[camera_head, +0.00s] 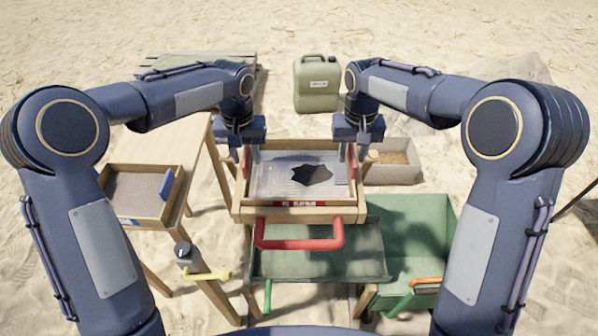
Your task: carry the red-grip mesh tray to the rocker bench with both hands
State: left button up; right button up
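The red-grip mesh tray (272,182) has a wooden frame, a pale mesh floor and a red grip on its left and right sides. It sits within or just above the wooden frame of the rocker bench (333,215), which has a red handle (300,243) at its front; whether the tray rests there is unclear. A dark jagged piece (312,175) lies on the mesh. My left gripper (246,158) is at the left red grip and my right gripper (352,156) is at the right one. Their fingers straddle the grips, but whether they are clamped is unclear.
A wooden table (150,150) at the left holds a blue-grip tray (135,190). A yellow lever (208,276) is at its front. A green sloping chute (320,263) and a green bin (425,230) stand in front and right. Behind are a jerrycan (317,85) and a sand box (393,172).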

pick_arm(q)
jog(key=shift+f, duration=0.4)
pick_arm(e)
jog(key=shift+f, duration=0.4)
pick_arm(q)
jog(key=shift+c, duration=0.2)
pick_arm(e)
jog(key=shift+c, duration=0.2)
pick_arm(q)
grip_shut()
pick_arm(e)
grip_shut()
